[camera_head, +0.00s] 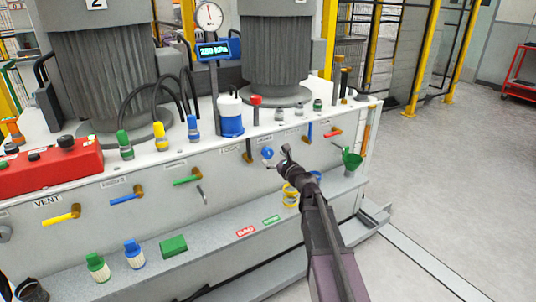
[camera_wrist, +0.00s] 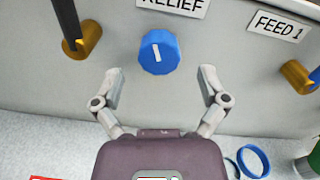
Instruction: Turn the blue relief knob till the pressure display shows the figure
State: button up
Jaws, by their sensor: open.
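The blue relief knob (camera_wrist: 159,51) sits on the grey panel under a label reading RELIEF (camera_wrist: 172,5). Its white mark stands close to upright, leaning slightly. In the head view the knob (camera_head: 267,153) shows just left of my gripper (camera_head: 276,159). In the wrist view my gripper (camera_wrist: 160,84) is open and empty, its two fingers apart below and to either side of the knob, not touching it. The blue pressure display (camera_head: 214,50) stands on a post above the bench and seems to read 280 kPa; the digits are small. A round dial gauge (camera_head: 210,15) is above it.
A brass valve with a dark handle (camera_wrist: 82,45) is left of the knob, and another brass fitting (camera_wrist: 297,75) is at right by the FEED 1 label (camera_wrist: 281,25). A blue ring (camera_wrist: 253,161) lies on the ledge below.

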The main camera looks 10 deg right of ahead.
aim_at(269, 154)
jog(key=shift+x, duration=1.95)
jog(key=shift+c, duration=0.2)
jog(key=c, duration=1.1)
